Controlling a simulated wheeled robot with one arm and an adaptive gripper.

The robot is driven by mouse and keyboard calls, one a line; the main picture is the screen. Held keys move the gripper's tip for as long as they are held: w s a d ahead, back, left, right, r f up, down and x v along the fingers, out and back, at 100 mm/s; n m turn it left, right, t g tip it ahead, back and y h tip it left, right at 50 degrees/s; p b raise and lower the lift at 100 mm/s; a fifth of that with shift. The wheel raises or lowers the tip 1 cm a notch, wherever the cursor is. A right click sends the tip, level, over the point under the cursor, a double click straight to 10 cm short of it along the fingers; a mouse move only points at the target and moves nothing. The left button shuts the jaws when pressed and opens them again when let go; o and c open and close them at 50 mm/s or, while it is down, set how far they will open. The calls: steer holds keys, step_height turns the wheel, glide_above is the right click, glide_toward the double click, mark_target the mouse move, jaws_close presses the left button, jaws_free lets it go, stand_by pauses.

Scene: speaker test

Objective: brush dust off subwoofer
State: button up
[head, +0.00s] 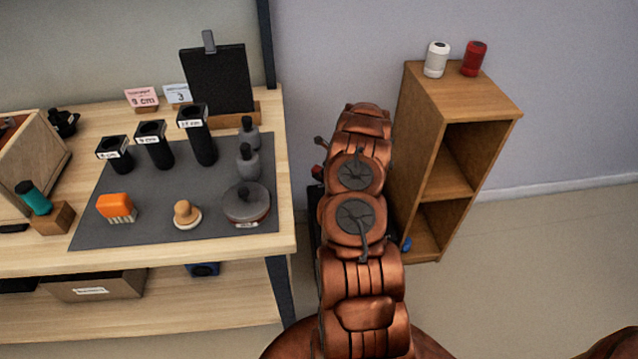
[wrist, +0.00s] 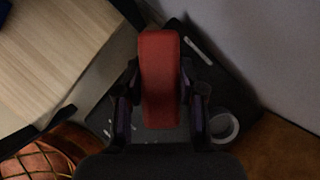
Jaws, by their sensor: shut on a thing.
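In the wrist view my gripper (wrist: 159,78) is shut on a long red object (wrist: 160,85) with a rounded end, perhaps a brush; no bristles show. Beneath it is a dark box-like thing (wrist: 225,88), likely the subwoofer, with a pale strip and a light ring on its top. I cannot tell whether the red object touches it, and no dust is clear. In the head view my arm hides most of the gripper and the dark box; a little red (head: 318,172) shows left of the arm. An orange brush with pale bristles (head: 116,207) stands on the grey mat.
The wooden table (head: 285,235) on the left holds black cylinders (head: 153,147), grey weights and a wooden knob (head: 187,214). A wooden shelf unit (head: 470,100) stands right of my arm, with a white can and a red can on top.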

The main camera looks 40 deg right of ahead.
steer(key=f+b, duration=0.3)
steer(key=f, duration=0.1)
steer(key=shift+w+f+b, duration=0.2)
steer(key=shift+f+b, duration=3)
steer(key=shift+f, duration=1.3)
steer(key=shift+s+a+b, duration=0.85)
steer(key=shift+s+b, duration=0.25)
steer(key=shift+b, duration=0.15)
steer(key=shift+c, duration=0.5)
steer(key=shift+s+a+b, duration=0.3)
steer(key=shift+s+b, duration=0.3)
steer(key=shift+b, duration=0.25)
steer(key=shift+w, duration=0.1)
steer(key=shift+w+r+p, duration=0.15)
steer(key=shift+r+p, duration=0.2)
steer(key=shift+r, duration=0.05)
steer(key=w+d+p, duration=0.2)
steer(key=p, duration=0.1)
steer(key=shift+w+p, duration=0.3)
steer(key=shift+w+d+p, duration=0.1)
steer(key=shift+w+p, duration=0.1)
steer(key=shift+p, duration=0.1)
steer(key=shift+r+p, duration=2.3)
steer(key=shift+r, duration=1.55)
